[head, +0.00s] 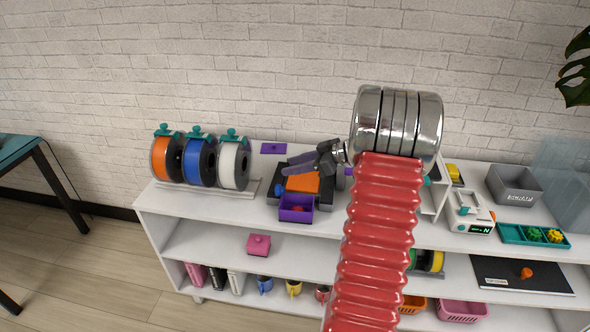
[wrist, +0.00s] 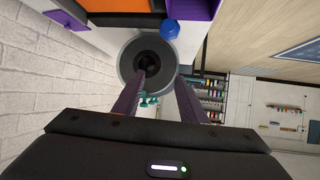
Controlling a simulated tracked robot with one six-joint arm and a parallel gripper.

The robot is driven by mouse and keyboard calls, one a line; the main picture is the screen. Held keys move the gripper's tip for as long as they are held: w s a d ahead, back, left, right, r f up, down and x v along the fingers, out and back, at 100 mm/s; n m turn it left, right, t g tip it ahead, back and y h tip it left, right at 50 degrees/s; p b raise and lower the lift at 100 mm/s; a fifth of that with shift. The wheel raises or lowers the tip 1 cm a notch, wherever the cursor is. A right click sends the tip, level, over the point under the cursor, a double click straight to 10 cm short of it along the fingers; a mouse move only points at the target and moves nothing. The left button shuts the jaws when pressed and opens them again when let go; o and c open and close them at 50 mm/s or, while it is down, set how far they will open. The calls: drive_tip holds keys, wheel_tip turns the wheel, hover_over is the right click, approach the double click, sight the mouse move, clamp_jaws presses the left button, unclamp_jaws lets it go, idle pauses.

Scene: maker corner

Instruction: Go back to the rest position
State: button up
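My gripper (head: 286,165) is in the head view, above the dark machine with an orange plate (head: 302,183) on the white shelf's top. Its two purple fingers point left, towards the filament spools. In the wrist view my gripper (wrist: 162,78) is open, its fingers apart with nothing held between them. The end of a grey spool (wrist: 148,60) shows beyond the fingertips. My red ribbed arm covers part of the shelf in the head view.
Orange (head: 165,158), blue (head: 200,162) and white (head: 233,165) spools stand left of the machine. A purple open box (head: 297,208) sits at its front. Right of my arm are a white scale (head: 468,212), a grey bin (head: 514,186) and a teal tray (head: 514,234). A brick wall (head: 230,70) stands behind.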

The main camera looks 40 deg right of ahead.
idle(0.5)
drive_tip(key=s+f+m+g, duration=0.1)
drive_tip(key=m, duration=0.1)
drive_tip(key=s+a+f+m, duration=0.1)
drive_tip(key=s+f+m, duration=0.1)
drive_tip(key=s+a+f+m+g, duration=0.1)
drive_tip(key=f+m, duration=0.1)
drive_tip(key=shift+s+a+m+g, duration=0.25)
drive_tip(key=shift+m+g, duration=0.05)
drive_tip(key=shift+m, duration=0.1)
drive_tip(key=s+a+r+g+h, duration=0.1)
drive_tip(key=s+a+r, duration=0.4)
drive_tip(key=a, duration=0.7)
drive_tip(key=s+a+r+n+g+h, duration=0.1)
drive_tip(key=s+a+r, duration=0.4)
drive_tip(key=a, duration=0.7)
drive_tip(key=s+a+r+h, duration=0.3)
drive_tip(key=s+a+r, duration=0.2)
drive_tip(key=s+a, duration=0.3)
drive_tip(key=a, duration=0.4)
drive_tip(key=shift+s+r+n+g, duration=0.2)
drive_tip(key=shift+s+n+g, duration=0.1)
drive_tip(key=shift+g, duration=0.1)
